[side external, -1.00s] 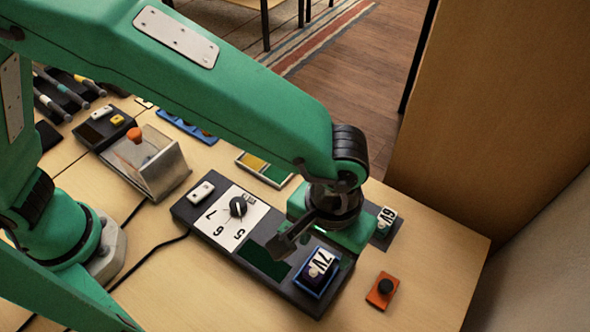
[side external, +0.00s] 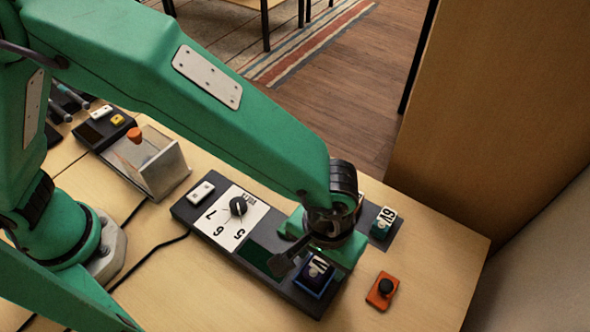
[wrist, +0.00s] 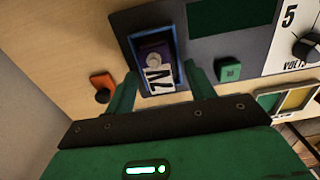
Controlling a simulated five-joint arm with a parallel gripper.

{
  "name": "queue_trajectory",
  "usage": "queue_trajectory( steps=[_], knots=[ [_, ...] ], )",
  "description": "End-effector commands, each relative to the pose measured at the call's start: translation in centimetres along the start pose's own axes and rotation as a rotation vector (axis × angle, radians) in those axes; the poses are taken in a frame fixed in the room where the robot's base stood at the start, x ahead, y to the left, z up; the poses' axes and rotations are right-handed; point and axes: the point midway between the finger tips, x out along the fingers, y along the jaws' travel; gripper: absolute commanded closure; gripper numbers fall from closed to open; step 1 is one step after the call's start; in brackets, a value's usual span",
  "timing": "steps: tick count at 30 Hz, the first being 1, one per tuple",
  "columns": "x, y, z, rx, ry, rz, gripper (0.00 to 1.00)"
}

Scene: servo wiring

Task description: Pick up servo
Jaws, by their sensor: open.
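A dark blue-purple servo (side external: 317,270) with a white 7V label stands in a blue-rimmed slot at the near right end of the dark tester panel (side external: 186,208). In the wrist view the same servo (wrist: 153,54) lies between my fingers, with gaps at its sides. My gripper (side external: 318,258) is open just above it; its spread fingers also show in the wrist view (wrist: 160,76). A second servo (side external: 381,224), teal with a white 6V label, stands on a grey pad behind my gripper. My wrist hides part of the panel.
An orange block with a black knob (side external: 382,290) stands right of the panel. The dial (side external: 238,207) and a white switch (side external: 201,191) are further left. A small green block (wrist: 229,70) is close beside my right finger. Bare table lies in front.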

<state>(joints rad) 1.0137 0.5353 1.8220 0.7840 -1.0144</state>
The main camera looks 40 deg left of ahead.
Motion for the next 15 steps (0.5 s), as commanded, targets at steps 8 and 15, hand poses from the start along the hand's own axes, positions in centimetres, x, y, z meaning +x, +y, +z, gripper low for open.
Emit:
queue_trajectory(
  steps=[8, 15],
  knots=[
    [-0.04, 0.00, 0.01, 0.000, 0.000, 0.000, 0.45],
    [-0.05, 0.00, 0.01, 0.000, 0.000, 0.000, 0.83]
  ],
)
